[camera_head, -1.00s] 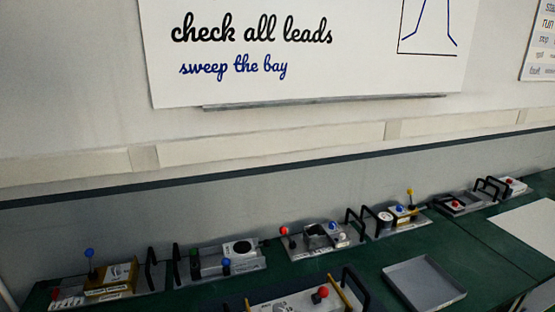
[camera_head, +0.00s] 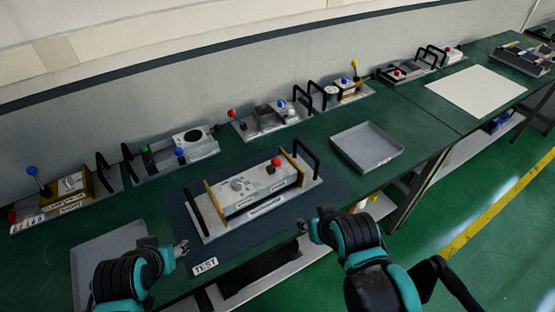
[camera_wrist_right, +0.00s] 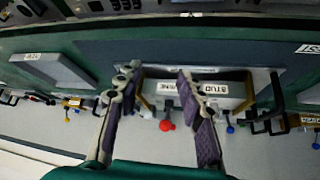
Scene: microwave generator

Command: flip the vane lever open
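No readable label here names the vane lever, so I cannot tell which one it is. A module with a red-knobbed lever (camera_head: 277,161) sits on the dark mat, with black handles at both ends. Other modules stand behind: a blue-knobbed lever (camera_head: 32,171) at far left, a red-knobbed one (camera_head: 232,113) and a yellow-knobbed one (camera_head: 355,64). My left gripper (camera_head: 182,248) is at the front edge near the TEST label, too small to judge. My right gripper (camera_head: 305,228) is in front of the mat module; its wrist view shows the fingers (camera_wrist_right: 155,75) apart and empty.
A grey tray (camera_head: 366,148) lies right of the mat (camera_head: 181,215). Another grey tray (camera_head: 103,245) is at the front left, partly behind my left arm. A white sheet (camera_head: 478,92) lies on the right of the green bench. Upright black handles stand among the back modules.

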